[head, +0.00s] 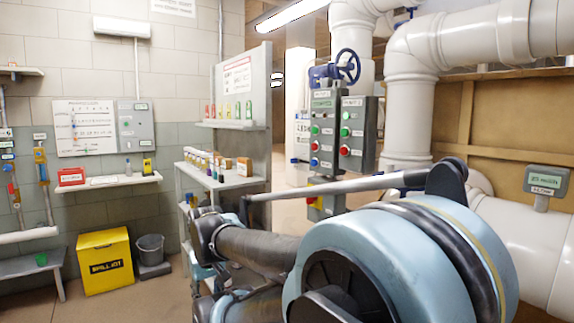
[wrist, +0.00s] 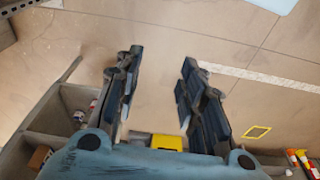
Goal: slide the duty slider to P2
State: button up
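My gripper (wrist: 162,58) shows in the wrist view with its two dark fingers apart and nothing between them. It points over bare floor. In the head view my arm fills the lower right foreground, and I cannot make out the fingers clearly. A white board (head: 84,128) with small print and coloured marks hangs on the left wall. A grey panel (head: 136,127) hangs beside it. I cannot tell which fitting is the duty slider, and no P2 label is readable. My gripper touches neither board nor panel.
A grey shelf rack (head: 225,182) with bottles stands near the middle, partly behind my arm. A yellow bin (head: 104,260) and a grey bucket (head: 150,250) stand by the left wall. Button boxes (head: 357,133) and white pipes (head: 408,85) are at right. Some floor at left is clear.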

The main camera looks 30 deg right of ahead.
jog(key=m+g+h, duration=0.1)
jog(key=m+h, duration=1.6)
jog(key=h, duration=0.1)
send_near(291, 161)
jog(key=d, duration=0.7)
jog(key=w+d, duration=0.1)
jog(key=d, duration=0.2)
jog(key=shift+d, duration=0.15)
grip_shut()
